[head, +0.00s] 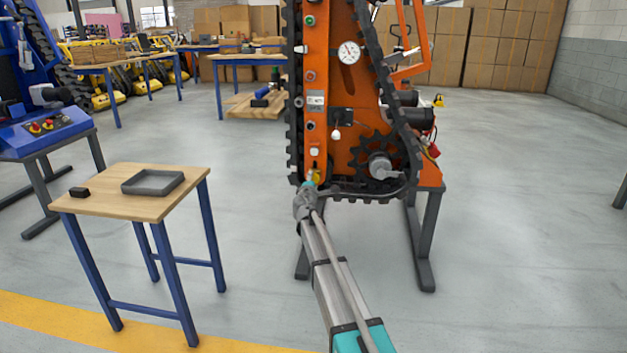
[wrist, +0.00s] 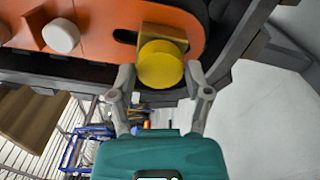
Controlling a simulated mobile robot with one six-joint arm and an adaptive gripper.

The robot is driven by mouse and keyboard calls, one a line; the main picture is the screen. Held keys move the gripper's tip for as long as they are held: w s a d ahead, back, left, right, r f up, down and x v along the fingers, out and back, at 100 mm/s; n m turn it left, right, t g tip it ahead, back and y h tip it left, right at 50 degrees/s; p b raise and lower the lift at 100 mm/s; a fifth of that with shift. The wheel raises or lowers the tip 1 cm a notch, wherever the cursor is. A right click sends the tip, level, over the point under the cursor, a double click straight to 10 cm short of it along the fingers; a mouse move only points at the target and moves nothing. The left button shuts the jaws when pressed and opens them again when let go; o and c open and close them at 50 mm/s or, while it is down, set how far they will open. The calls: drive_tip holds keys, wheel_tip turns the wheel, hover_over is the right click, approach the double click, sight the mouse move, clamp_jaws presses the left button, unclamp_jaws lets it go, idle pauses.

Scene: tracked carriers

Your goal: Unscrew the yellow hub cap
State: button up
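The yellow hub cap (wrist: 161,65) is a round knob in front of a brass-coloured block on the orange carrier side plate (wrist: 105,25). In the head view the cap (head: 315,175) shows small and partly hidden at the carrier's lower left. My gripper (wrist: 160,74) is open, with one finger to the left and one to the right of the cap. A narrow gap shows beside each fingertip, so they appear apart from the cap. How deep the fingertips reach along it is hard to tell. In the head view my gripper (head: 311,184) is just below the cap.
A black toothed track (head: 402,125) wraps the carrier, close around the cap. A white round knob (wrist: 61,36) sits left of the cap.

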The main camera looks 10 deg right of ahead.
drive_tip(key=c, duration=0.4)
drive_tip(key=shift+o, duration=0.2)
drive_tip(key=shift+n, duration=0.3)
drive_tip(key=n, duration=0.4)
drive_tip(key=shift+n, duration=0.3)
drive_tip(key=shift+s+n, duration=0.2)
drive_tip(key=shift+n, duration=0.9)
